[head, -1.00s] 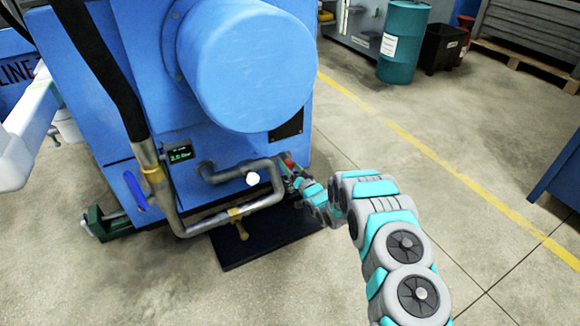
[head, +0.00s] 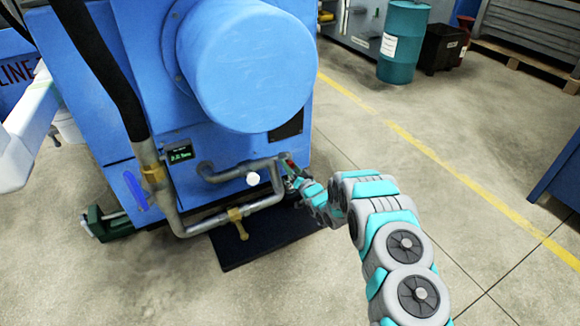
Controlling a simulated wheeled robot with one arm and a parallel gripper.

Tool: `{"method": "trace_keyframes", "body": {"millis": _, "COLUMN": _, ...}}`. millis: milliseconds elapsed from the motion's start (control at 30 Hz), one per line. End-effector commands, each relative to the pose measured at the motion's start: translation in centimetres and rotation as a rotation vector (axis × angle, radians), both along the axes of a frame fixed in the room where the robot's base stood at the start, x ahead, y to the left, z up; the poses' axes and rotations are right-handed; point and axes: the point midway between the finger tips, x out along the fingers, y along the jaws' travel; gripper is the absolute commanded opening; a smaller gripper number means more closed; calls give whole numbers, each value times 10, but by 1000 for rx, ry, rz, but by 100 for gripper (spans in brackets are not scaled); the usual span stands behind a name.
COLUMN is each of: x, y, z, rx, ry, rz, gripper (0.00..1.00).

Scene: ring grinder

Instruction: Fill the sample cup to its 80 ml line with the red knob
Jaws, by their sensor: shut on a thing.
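The red knob (head: 291,165) is a small patch of red at the right end of the grey pipework, low on the blue machine. My gripper (head: 291,180) is at the knob and shut on it; the fingers are tiny and partly hidden by the pipe end and my wrist. The sample cup and its 80 ml line cannot be made out. A small dark display (head: 180,154) with green digits is above the pipes; its digits are too blurred to read surely.
The blue machine (head: 110,120) has a large blue cylinder (head: 245,65) above the pipes. A brass valve (head: 236,218) hangs over a black mat (head: 265,244). A blue lever (head: 135,190) is at left. Open floor (head: 420,90) lies to the right, with a teal drum (head: 403,42) behind.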

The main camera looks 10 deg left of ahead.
Motion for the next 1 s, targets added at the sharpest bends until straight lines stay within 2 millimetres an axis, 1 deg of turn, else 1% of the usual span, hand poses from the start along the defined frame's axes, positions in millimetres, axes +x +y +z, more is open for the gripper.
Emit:
{"method": "trace_keyframes", "body": {"millis": 167, "x": 0, "y": -1, "z": -1, "rx": -12, "ry": -7, "rz": -1, "gripper": 0}}
{"method": "trace_keyframes", "body": {"millis": 367, "x": 0, "y": -1, "z": -2, "rx": -72, "ry": -49, "rz": -2, "gripper": 0}}
{"method": "trace_keyframes", "body": {"millis": 567, "x": 0, "y": 0, "z": -2, "rx": -194, "ry": -131, "rz": -1, "gripper": 0}}
{"method": "trace_keyframes", "body": {"millis": 1000, "x": -1, "y": 1, "z": -4, "rx": -539, "ry": -363, "rz": 0, "gripper": 0}}
